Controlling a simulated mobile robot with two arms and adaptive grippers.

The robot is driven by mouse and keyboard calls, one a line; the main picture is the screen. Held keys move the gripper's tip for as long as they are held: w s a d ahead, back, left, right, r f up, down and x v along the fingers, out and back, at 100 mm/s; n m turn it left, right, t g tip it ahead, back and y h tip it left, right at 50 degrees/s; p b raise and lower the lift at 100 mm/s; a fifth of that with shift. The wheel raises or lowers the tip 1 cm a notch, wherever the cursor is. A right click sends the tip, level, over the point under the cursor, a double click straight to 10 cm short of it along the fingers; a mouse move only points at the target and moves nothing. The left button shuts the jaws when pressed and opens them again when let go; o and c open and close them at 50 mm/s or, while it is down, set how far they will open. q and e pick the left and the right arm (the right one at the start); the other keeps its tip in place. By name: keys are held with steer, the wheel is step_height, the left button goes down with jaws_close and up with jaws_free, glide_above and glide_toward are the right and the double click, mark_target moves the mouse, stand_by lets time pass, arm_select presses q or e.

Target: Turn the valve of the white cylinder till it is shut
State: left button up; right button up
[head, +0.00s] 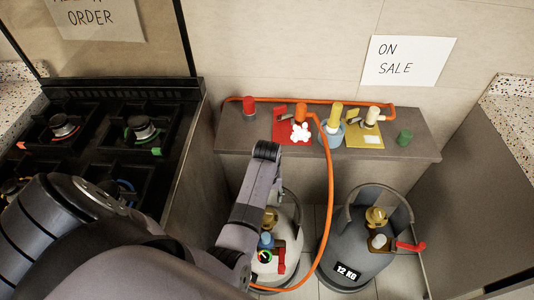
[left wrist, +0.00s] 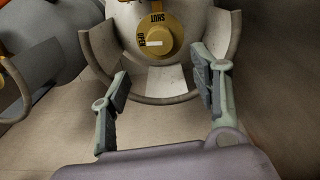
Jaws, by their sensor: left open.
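The white cylinder (head: 291,215) stands on the floor, partly hidden behind my left arm in the head view. Its gold fitting (head: 270,217), a blue part and a small round dial show on top. In the left wrist view, a round gold valve knob (left wrist: 158,36) bears the words SHUT and OPEN and a pale bar. A pale collar (left wrist: 222,45) curves around it. My left gripper (left wrist: 162,68) is open and empty, its two fingers apart, below the knob in that picture and not gripping it. Its fingers are hidden in the head view. My right gripper is not in view.
A grey cylinder (head: 353,252) marked 12 KG, with a red lever (head: 410,246), stands to the right. An orange hose (head: 329,200) hangs between the cylinders. A shelf (head: 236,139) with several valve fittings is behind; a black stove (head: 95,150) is left.

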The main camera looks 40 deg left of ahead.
mark_target(267, 213)
arm_select(q)
step_height(267, 213, down, 11)
steer(key=shift+r+b, duration=0.1)
steer(key=shift+b, duration=0.8)
steer(key=shift+c, duration=0.4)
steer(key=c, duration=1.1)
